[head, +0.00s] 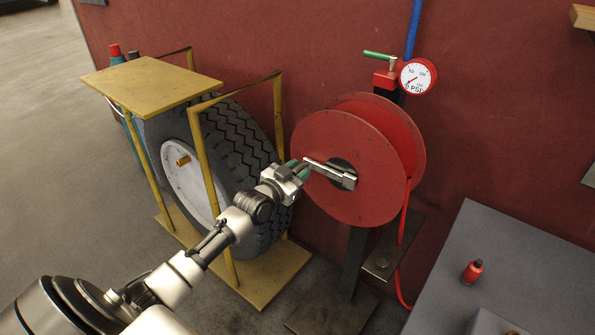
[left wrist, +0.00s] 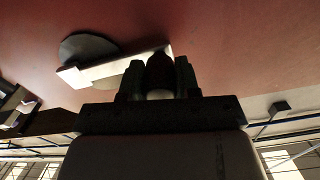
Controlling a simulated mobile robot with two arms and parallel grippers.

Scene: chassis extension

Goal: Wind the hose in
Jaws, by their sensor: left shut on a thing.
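The red hose reel (head: 335,130) stands on a dark post in front of the red wall. A metal crank arm (head: 335,174) is fixed to its hub and points up and left; it also shows in the left wrist view (left wrist: 100,70). My left gripper (head: 297,171) is shut on the crank handle at the outer end of that arm. In the left wrist view the dark handle (left wrist: 158,68) sits between the two fingers. The red hose (head: 404,220) hangs from the reel's right side and runs down behind the bracket toward the floor. My right gripper is not in view.
A tyre (head: 240,140) stands in a yellow frame (head: 150,85) left of the reel, close behind my left arm. A pressure gauge (head: 417,77) and green lever (head: 378,55) are above the reel.

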